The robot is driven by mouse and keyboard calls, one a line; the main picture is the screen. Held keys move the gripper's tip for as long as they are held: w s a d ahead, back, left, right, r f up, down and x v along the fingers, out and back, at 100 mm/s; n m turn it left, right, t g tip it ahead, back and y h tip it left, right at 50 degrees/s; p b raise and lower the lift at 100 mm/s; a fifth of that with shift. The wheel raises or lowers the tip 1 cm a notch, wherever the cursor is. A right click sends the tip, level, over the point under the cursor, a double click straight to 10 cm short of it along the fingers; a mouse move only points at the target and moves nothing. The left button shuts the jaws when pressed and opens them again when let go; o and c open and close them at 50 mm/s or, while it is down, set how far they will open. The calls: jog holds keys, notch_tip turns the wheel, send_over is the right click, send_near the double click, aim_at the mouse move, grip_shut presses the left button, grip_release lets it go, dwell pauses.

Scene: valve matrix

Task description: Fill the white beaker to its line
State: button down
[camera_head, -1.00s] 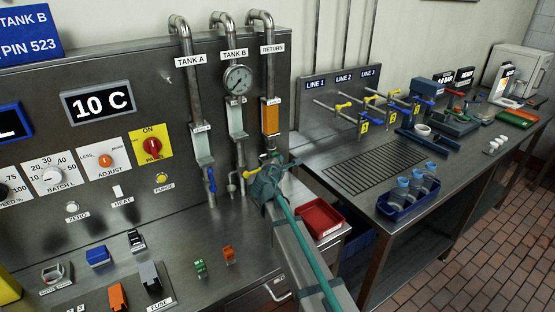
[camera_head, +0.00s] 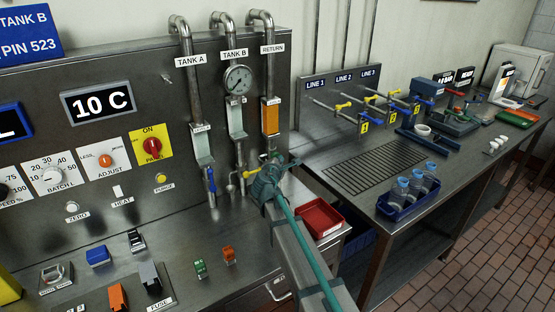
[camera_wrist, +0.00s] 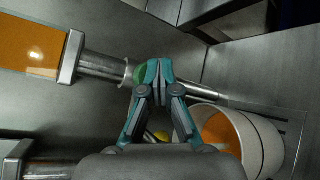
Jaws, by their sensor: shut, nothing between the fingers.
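The white beaker (camera_wrist: 252,140) stands at the right of the wrist view, with orange liquid (camera_wrist: 222,132) inside. My gripper hides part of its near side. In the head view my gripper (camera_head: 268,182) is below the RETURN pipe, beside a yellow valve handle (camera_head: 252,168), and the beaker cannot be made out there.
The RETURN sight glass (camera_head: 270,117) holds orange liquid. A blue valve handle (camera_head: 211,183) hangs under TANK A. A red tray (camera_head: 320,218) lies right of my arm. A blue crate of bottles (camera_head: 408,198) stands on the right bench. The panel carries several knobs and switches.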

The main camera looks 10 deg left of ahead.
dwell(0.8)
jog(key=shift+s+d, duration=0.65)
jog(key=shift+s, duration=0.15)
jog(key=shift+s, duration=0.1)
jog(key=s+d, duration=0.3)
jog(key=shift+s, duration=0.35)
